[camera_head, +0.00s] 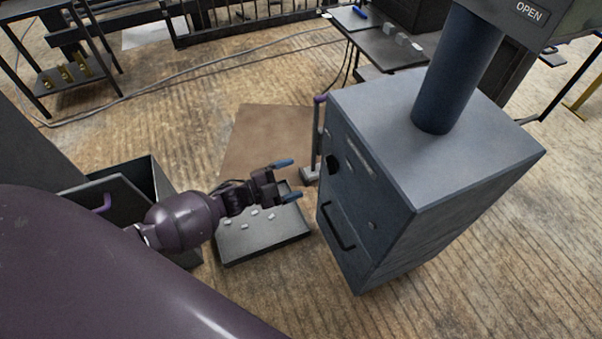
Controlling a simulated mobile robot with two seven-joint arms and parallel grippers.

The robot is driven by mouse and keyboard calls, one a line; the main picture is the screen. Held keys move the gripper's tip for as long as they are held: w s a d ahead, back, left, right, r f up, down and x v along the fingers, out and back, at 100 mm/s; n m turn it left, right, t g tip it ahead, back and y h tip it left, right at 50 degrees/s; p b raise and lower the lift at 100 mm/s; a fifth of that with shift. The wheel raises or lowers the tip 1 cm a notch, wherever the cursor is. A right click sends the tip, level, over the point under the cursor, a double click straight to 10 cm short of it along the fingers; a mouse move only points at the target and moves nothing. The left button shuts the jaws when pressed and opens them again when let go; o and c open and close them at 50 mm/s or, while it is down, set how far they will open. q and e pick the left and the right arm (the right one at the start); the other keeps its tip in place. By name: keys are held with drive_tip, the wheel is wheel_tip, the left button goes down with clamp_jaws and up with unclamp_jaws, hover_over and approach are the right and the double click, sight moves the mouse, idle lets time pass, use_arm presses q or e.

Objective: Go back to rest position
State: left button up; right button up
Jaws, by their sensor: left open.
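My left gripper (287,180) is open and empty, its two blue-tipped fingers apart. It is extended toward the grey cabinet (452,160) and shows above the far right part of a shallow grey tray (268,246). A gap shows between the fingertips and the cabinet. Several small pale pieces lie in the tray. My purple left arm comes in from the lower left. My right gripper is not in view.
The grey cabinet has a dark handle (336,226) and a blue column with an OPEN sign (530,12). A dark open bin (152,180) stands at left. A brown mat (262,140) lies beyond the tray. A cable crosses the floor behind.

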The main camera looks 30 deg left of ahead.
use_arm(q)
drive_tip(key=shift+s+a, duration=0.1)
drive_tip(key=shift+s, duration=0.1)
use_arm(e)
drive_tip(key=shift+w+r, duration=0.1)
use_arm(q)
drive_tip(key=s+r+n+g+y+p, duration=0.1)
drive_tip(key=s+r+n+y+p, duration=0.2)
drive_tip(key=s, duration=0.6)
drive_tip(key=s+r+n+g+y+p, duration=0.1)
drive_tip(key=s+r+n+y+p, duration=0.3)
drive_tip(key=s+n, duration=0.3)
drive_tip(key=s+r+n+g+y+p, duration=0.1)
drive_tip(key=s+r+n+y+p, duration=0.2)
drive_tip(key=s, duration=1)
wheel_tip(320, 180, up, 2)
drive_tip(key=n+y, duration=0.1)
drive_tip(key=n, duration=0.2)
drive_tip(key=shift+a+r+p, duration=0.25)
drive_tip(key=shift+a+p, duration=0.05)
drive_tip(key=shift+p, duration=0.05)
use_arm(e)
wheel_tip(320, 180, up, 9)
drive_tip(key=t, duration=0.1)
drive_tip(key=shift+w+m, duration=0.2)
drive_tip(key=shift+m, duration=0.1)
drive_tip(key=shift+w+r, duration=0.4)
